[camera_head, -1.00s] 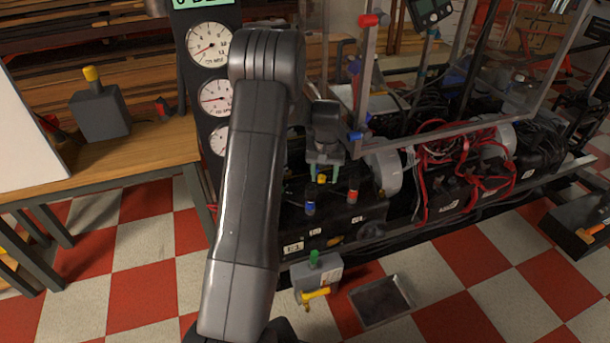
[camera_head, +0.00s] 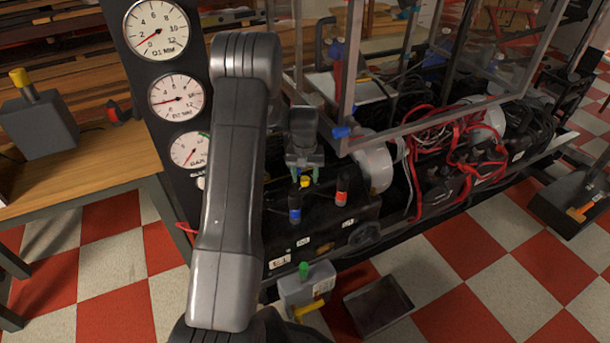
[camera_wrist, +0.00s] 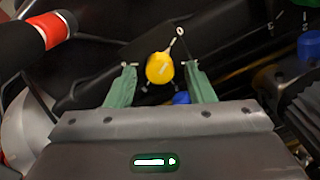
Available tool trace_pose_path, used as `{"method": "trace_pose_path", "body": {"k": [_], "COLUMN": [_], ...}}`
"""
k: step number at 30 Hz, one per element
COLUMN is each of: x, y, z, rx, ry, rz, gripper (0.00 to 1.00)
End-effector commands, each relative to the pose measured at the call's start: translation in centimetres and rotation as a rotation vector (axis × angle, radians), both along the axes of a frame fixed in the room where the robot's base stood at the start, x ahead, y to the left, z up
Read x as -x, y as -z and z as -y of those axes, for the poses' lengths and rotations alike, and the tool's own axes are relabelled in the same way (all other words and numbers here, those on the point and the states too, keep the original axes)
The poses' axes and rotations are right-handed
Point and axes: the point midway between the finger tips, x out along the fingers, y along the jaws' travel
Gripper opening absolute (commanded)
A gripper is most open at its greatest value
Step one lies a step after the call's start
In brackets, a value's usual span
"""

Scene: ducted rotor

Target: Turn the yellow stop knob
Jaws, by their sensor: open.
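The small yellow knob (camera_head: 306,181) stands on the black panel between a blue knob (camera_head: 294,207) and a red knob (camera_head: 341,186). In the wrist view the yellow knob (camera_wrist: 160,67) shows as a round cap with a pale mark. My gripper (camera_head: 304,165) is just above it in the head view. My gripper's green fingers (camera_wrist: 160,72) are open, one on each side of the yellow knob, with visible gaps. Contact cannot be seen. The knob's base is partly hidden.
The red knob (camera_wrist: 45,32) is close to the upper left of the fingers. Clear frame panels (camera_head: 345,90) rise right of my arm. A gauge column (camera_head: 190,125) stands left. A grey box with a green knob (camera_head: 305,285) and a tray (camera_head: 377,305) are below.

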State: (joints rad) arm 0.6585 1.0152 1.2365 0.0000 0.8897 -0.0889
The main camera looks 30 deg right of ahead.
Motion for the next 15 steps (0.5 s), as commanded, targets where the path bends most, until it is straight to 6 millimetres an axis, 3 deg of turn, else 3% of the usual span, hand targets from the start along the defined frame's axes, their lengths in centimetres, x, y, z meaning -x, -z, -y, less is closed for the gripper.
{"method": "trace_pose_path", "body": {"k": [2, 8, 15], "x": [0.00, 0.00, 0.01], "y": [-0.02, -0.01, -0.04], "z": [0.00, 0.00, 0.01], "rx": [0.000, 0.000, 0.000], "ry": [0.000, 0.000, 0.012], "rz": [0.000, 0.000, 0.000], "gripper": [0.45, 0.05, 0.04]}}
